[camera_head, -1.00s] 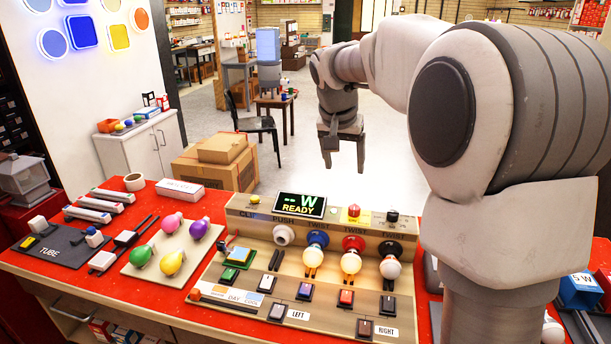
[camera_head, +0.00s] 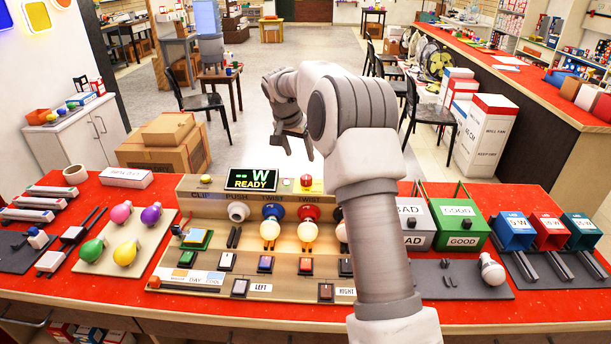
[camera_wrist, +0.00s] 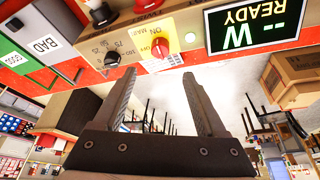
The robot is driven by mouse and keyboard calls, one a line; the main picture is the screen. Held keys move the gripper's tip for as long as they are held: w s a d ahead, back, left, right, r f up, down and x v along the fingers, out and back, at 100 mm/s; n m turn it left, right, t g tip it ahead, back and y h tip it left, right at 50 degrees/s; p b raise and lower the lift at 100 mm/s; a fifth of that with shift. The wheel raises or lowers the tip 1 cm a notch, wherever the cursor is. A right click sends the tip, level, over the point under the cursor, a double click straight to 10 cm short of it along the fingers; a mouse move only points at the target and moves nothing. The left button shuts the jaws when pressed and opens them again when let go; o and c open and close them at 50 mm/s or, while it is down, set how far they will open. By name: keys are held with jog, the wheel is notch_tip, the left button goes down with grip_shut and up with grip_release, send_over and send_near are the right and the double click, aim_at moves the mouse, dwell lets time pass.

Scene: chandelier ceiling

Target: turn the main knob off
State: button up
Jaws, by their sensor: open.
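The main knob is a red knob on a yellow plate (camera_head: 315,184) marked ON and MAIN at the top back of the test panel. The red knob (camera_head: 306,181) shows beside the READY display (camera_head: 251,179). In the wrist view the red knob (camera_wrist: 160,47) appears upside down, just beyond and between my fingertips, and apart from them. My gripper (camera_head: 298,150) is open and empty, behind and above the panel's back edge. Both fingers also show in the wrist view (camera_wrist: 160,78). My arm hides the panel's right part in the head view.
A black dial (camera_wrist: 112,59) sits beside the yellow plate. Bulbs in coloured sockets stand on the panel. A bulb board (camera_head: 125,240) lies left, with GOOD (camera_head: 461,225) and BAD bins right. Cardboard boxes (camera_head: 165,143) stand behind the counter. The air around my gripper is clear.

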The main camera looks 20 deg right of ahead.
aim_at(306, 176)
jog(key=x, duration=1.1)
jog(key=shift+f, duration=0.3)
grip_shut()
